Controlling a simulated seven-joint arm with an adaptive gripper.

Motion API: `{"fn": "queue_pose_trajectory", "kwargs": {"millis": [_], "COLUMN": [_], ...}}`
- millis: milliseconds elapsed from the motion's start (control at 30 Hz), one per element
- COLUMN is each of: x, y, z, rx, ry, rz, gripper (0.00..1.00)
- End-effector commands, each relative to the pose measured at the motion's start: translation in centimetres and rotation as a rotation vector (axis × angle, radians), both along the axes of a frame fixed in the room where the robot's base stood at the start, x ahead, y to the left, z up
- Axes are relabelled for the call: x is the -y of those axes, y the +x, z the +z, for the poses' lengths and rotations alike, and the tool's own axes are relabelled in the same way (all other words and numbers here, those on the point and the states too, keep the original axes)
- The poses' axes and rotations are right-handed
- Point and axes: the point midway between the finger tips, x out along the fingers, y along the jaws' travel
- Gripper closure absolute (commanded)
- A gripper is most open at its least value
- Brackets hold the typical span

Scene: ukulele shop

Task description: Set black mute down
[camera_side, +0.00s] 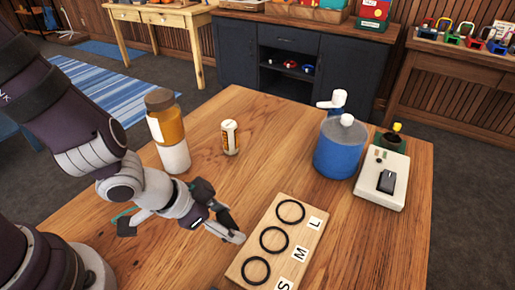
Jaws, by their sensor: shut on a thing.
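My gripper (226,229) is low over the middle front of the wooden table, just left of the ring board. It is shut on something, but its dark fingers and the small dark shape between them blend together. I cannot make out the black mute as a separate thing there. The wooden board (265,225) carries black rings (291,211) beside labels S, M and L. A black block (386,182) sits on the white box at the right; I cannot tell what it is.
The wood between the small bottle and the ring board is clear.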

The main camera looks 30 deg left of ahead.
Motion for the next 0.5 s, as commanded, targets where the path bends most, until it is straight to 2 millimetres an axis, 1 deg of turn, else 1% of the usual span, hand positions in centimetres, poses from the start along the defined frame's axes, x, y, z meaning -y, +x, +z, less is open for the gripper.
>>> {"fn": "queue_pose_trajectory", "kwargs": {"millis": [100,200,300,367,400,467,500], "x": [3.1,5.5,6.9,7.5,8.1,9.4,10.3], "y": [-2.7,-5.1,-6.7,-7.1,-6.9,-6.2,-5.5], "z": [0.2,0.6,1.0,1.1,1.0,0.9,0.8], "rx": [0.001,0.003,0.004,0.004,0.003,0.005,0.005], "ry": [-0.005,-0.006,-0.003,-0.003,-0.002,-0.002,-0.001], "rz": [-0.278,-0.506,-0.657,-0.702,-0.718,-0.725,-0.725], "gripper": [0.76,0.76,0.76,0.76,0.76,0.76,0.76]}}
